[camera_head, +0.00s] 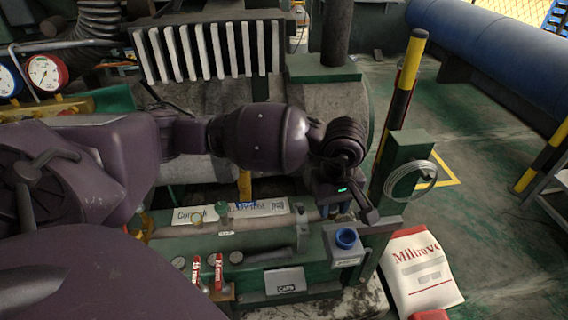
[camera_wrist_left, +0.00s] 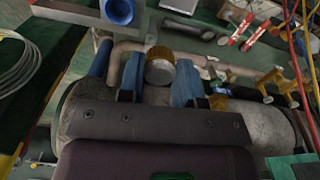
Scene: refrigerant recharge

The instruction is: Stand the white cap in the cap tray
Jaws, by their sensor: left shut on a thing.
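My left gripper (camera_head: 342,207) points down over the right end of the green bench in the head view. In the left wrist view its two blue fingers (camera_wrist_left: 158,84) are shut on a round cap (camera_wrist_left: 159,68) with a brass-coloured knurled side and a pale grey face. I cannot tell whether the cap is clear of what lies below it. The cap tray (camera_head: 285,281), grey and labelled CAPS, is at the bench front, below and left of the gripper. Part of it shows at the top of the left wrist view (camera_wrist_left: 180,5). My right gripper is not in view.
A blue cup-like fitting (camera_head: 346,238) stands right of the tray. Red-handled valves (camera_head: 208,270) stand left of it. A green post with a wire coil (camera_head: 410,180) rises close right of the gripper. A white sack (camera_head: 418,272) lies on the floor at right.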

